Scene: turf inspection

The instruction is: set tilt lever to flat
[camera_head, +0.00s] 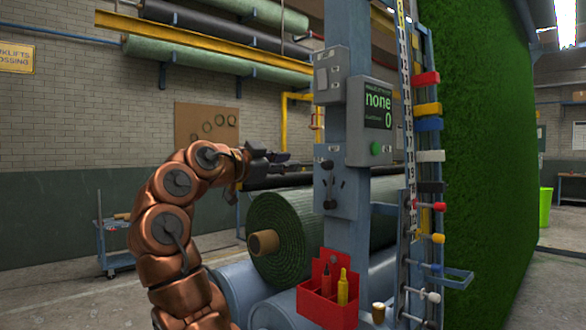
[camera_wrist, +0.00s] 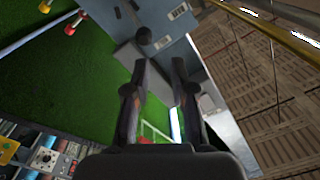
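A grey control box (camera_head: 350,197) on the blue post carries dark lever parts with a round black knob (camera_head: 327,165). I cannot tell for sure which part is the tilt lever, or its setting. My gripper (camera_head: 284,163) is left of the post in the head view, pointing right, apart from the box. In the wrist view its two dark fingers (camera_wrist: 159,62) are spread with nothing between them. A black knob (camera_wrist: 144,35) on a grey panel shows beyond the fingertips there.
A display box (camera_head: 374,117) reading "none 0" with a green button sits above. Right of it stands a rack (camera_head: 408,190) with coloured blocks and knobs, before a tall turf wall (camera_head: 475,150). A turf roll (camera_head: 300,235) and a red tool holder (camera_head: 322,307) are below.

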